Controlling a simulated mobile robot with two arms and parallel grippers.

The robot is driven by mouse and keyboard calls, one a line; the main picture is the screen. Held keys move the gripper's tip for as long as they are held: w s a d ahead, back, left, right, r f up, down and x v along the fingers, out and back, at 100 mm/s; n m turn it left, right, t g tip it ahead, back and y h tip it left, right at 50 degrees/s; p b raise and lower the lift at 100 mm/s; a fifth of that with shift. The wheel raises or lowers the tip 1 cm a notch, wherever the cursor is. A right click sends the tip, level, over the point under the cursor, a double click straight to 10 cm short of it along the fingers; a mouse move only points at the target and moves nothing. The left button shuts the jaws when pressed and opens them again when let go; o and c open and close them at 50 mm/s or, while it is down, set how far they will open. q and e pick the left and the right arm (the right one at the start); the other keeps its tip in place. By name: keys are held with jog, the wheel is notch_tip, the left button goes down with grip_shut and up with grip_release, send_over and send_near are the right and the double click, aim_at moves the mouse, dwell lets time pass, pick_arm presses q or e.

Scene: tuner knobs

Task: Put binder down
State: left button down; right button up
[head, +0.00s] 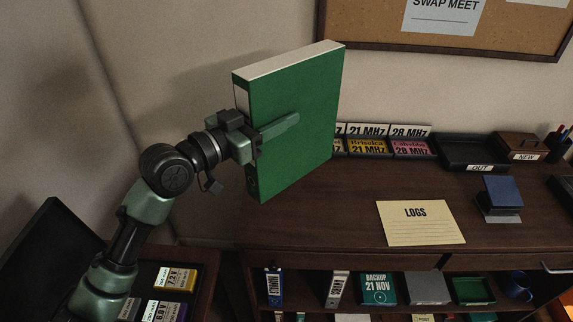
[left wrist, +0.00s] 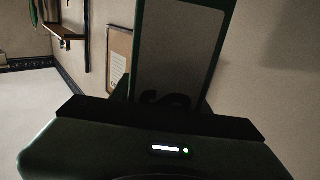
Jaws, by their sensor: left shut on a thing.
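A green binder (head: 300,105) with a pale top edge is held upright in the air, above the left end of the dark wooden desk (head: 335,215). My left gripper (head: 272,130) is shut on the binder near its spine side, with one finger lying along the green cover. In the left wrist view, the binder's spine (left wrist: 178,55) with a pale label and part of a dark character stands up from the gripper (left wrist: 160,110). My right gripper is not in view.
A LOGS folder (head: 420,225), a blue stamp-like block (head: 502,192) and an OUT tray (head: 470,150) are on the desk. Frequency cards (head: 385,145) stand along the back. A shelf below holds binders and boxes. Bare desktop lies left of the folder.

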aim_at(277, 163)
pick_arm(q)
jog(key=f, duration=0.7)
jog(key=shift+w+a+f, duration=0.15)
jog(key=shift+w+f, duration=0.05)
jog(key=shift+f+b, duration=0.55)
jog(key=shift+f, duration=1.9)
jog(key=shift+f, duration=0.1)
jog(key=c, duration=0.7)
grip_release()
jog(key=shift+f, duration=0.15)
